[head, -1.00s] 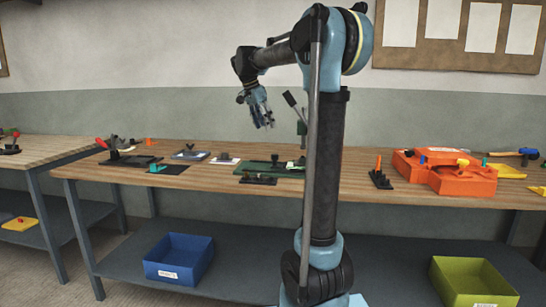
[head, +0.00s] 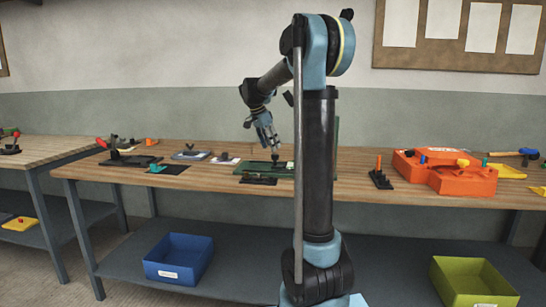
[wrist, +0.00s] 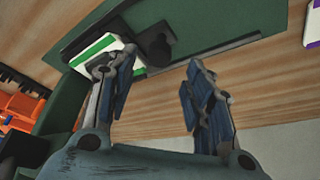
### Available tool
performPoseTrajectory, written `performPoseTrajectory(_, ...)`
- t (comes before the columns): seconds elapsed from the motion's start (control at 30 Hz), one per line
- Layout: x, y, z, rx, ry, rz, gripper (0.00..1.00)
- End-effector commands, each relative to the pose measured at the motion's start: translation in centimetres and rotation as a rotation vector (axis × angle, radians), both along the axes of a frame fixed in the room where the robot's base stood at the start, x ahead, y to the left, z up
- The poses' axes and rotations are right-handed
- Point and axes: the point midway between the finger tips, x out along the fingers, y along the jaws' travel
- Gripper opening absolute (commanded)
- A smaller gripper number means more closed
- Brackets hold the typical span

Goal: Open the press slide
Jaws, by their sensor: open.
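The press has a green base (head: 250,166) on the middle of the workbench, with its upright mostly hidden behind my arm. My gripper (head: 270,146) points down just above the base. In the wrist view my gripper (wrist: 150,72) is open, with nothing between its two fingers. A round black knob (wrist: 156,45) stands on a dark plate beyond the fingertips, apart from them. A white block with green stripes (wrist: 98,50) lies beside the knob, partly behind the left finger. I cannot tell how far the slide is out.
A small black fixture (head: 257,180) sits in front of the press. A black plate with a red-handled clamp (head: 128,160) is on the left. Blue (head: 178,262) and green (head: 470,285) bins are below.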

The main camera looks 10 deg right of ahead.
Motion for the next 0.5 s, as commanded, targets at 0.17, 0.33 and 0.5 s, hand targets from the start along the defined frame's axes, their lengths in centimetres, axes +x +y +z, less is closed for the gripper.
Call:
performPoseTrajectory(0.17, 0.5, -1.0, -2.7, 0.000, -0.001, -0.002, 0.47)
performPoseTrajectory(0.33, 0.9, -1.7, -4.4, 0.000, 0.000, -0.001, 0.47)
performPoseTrajectory(0.5, 1.0, -2.0, -5.2, 0.000, 0.000, -0.001, 0.47)
